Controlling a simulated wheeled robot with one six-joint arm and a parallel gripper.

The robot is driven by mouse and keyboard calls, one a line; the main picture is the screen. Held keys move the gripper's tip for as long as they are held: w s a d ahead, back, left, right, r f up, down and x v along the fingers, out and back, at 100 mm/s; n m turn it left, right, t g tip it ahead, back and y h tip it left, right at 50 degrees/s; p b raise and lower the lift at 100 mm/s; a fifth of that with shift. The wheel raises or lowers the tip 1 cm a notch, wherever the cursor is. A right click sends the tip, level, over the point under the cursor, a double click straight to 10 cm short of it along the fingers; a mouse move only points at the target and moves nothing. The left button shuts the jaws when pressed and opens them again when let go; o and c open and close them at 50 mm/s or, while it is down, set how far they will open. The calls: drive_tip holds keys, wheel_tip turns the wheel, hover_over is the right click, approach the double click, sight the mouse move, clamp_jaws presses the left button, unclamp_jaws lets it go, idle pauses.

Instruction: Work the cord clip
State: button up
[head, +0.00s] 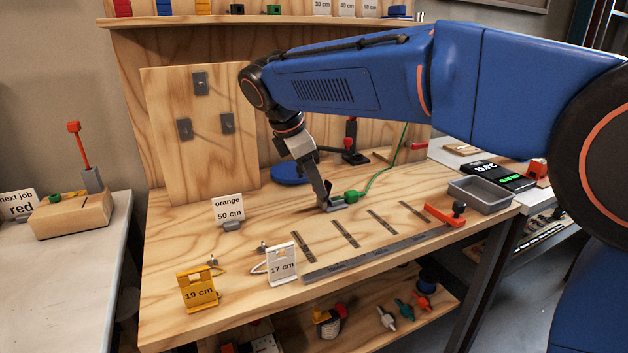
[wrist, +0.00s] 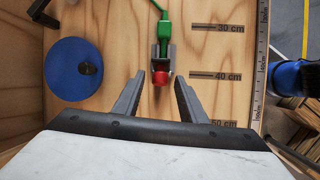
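The cord clip is a small grey holder (wrist: 163,55) with a red part (wrist: 160,78) at its near end, seen in the wrist view. A green cord (wrist: 164,28) runs into its far end. In the head view the grey clip (head: 337,202) lies on the bench, with the cord's green end (head: 351,196) beside it; the red part is hidden there. My gripper (wrist: 159,77) is open, with one finger on each side of the red part. Gaps show between the fingers and the red part. In the head view my gripper (head: 325,205) points down at the clip.
A blue disc (wrist: 72,68) lies left of the clip. Length marks and a ruler (head: 380,254) are on the bench. A grey tray (head: 482,196), an orange-handled piece (head: 445,216) and cards reading 17 cm (head: 282,266) and orange 50 cm (head: 228,211) stand around.

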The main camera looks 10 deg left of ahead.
sight(327, 184)
drive_tip(key=shift+f, duration=0.1)
clamp_jaws()
drive_tip(key=shift+w+d, duration=0.1)
drive_tip(key=shift+w+d+r+g+y, duration=0.15)
drive_tip(key=shift+w+d+g+y, duration=0.05)
drive_tip(key=shift+d+g+y, duration=0.2)
drive_tip(key=shift+w+d+r+g+y, duration=0.15)
drive_tip(key=shift+g+y, duration=0.15)
drive_tip(key=shift+y, duration=0.2)
drive_tip(key=d+g+y, duration=0.1)
drive_tip(key=w+y, duration=0.1)
drive_tip(key=y, duration=0.1)
drive_tip(key=shift+w+d+g, duration=0.1)
drive_tip(key=shift+d+g, duration=0.3)
drive_tip(key=g+y, duration=0.1)
drive_tip(key=w+d+y, duration=0.1)
drive_tip(key=d+g+y, duration=0.1)
drive_tip(key=shift+w+f+g+y, duration=0.25)
drive_tip(key=shift+f+g+y, duration=0.05)
drive_tip(key=shift+f+y, duration=0.1)
drive_tip(key=shift+w+d+f+m+g+y, duration=0.2)
drive_tip(key=shift+d+f+g+y, duration=0.3)
drive_tip(key=shift+y, duration=0.35)
drive_tip(key=shift+w+d+f+m+g+y, duration=0.1)
drive_tip(key=shift+w+d+f+g+y, duration=0.15)
drive_tip(key=shift+g+y, duration=0.5)
drive_tip(key=shift+f, duration=0.1)
